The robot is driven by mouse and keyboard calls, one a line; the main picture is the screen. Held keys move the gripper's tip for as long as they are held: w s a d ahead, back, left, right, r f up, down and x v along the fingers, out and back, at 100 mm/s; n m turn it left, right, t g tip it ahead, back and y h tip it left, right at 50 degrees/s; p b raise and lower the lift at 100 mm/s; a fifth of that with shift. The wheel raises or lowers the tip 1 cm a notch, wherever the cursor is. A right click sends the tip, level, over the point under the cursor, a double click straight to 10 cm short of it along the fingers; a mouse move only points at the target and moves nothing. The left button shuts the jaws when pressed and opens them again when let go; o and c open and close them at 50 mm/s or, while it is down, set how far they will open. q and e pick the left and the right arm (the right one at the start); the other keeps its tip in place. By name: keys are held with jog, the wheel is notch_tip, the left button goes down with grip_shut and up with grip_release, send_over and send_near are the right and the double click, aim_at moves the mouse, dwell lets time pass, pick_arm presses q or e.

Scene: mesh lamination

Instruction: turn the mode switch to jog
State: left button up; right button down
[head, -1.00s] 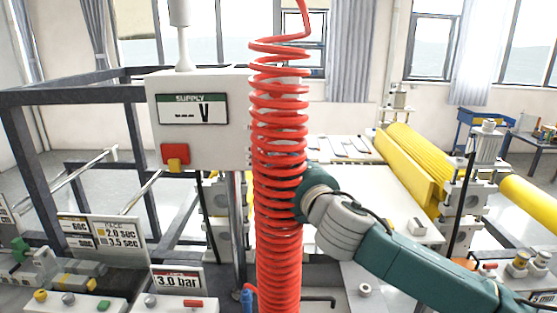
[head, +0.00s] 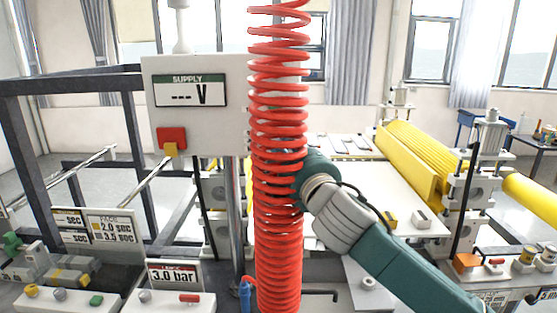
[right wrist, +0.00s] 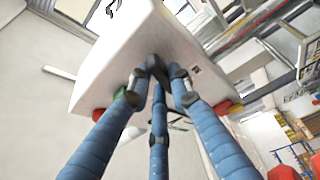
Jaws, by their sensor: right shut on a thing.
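In the right wrist view a white box (right wrist: 130,45) fills the upper left. The three blue fingers of my right gripper (right wrist: 157,72) come together at a small dark knob (right wrist: 158,64) on its face and are shut on it. The fingertips cover most of the knob, so its setting and any label are hidden. In the head view my right arm reaches left behind a red coiled hose, which hides the gripper. A white supply box (head: 199,118) with a red and yellow switch (head: 172,139) stands just left of the hose. My left gripper is not in view.
The red coiled hose (head: 277,110) hangs in front of my right arm. Yellow rollers (head: 412,160) and a white bed lie behind at right. A dark frame (head: 75,85) stands at left. Control boxes and a 3.0 bar sign (head: 174,274) line the front.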

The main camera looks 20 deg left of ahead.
jog(key=shift+f+m+t+h+b, duration=0.2)
jog(key=shift+m+t+b, duration=0.45)
jog(key=shift+m+b, duration=1.05)
jog(key=shift+f+m+t+h+b, duration=0.2)
jog(key=shift+m+t+b, duration=0.45)
jog(key=shift+m+b, duration=1)
jog(key=shift+r+n, duration=0.1)
jog(key=shift+n, duration=0.15)
jog(key=c, duration=1.6)
grip_release()
jog(key=shift+o, duration=0.2)
jog(key=v, duration=1.2)
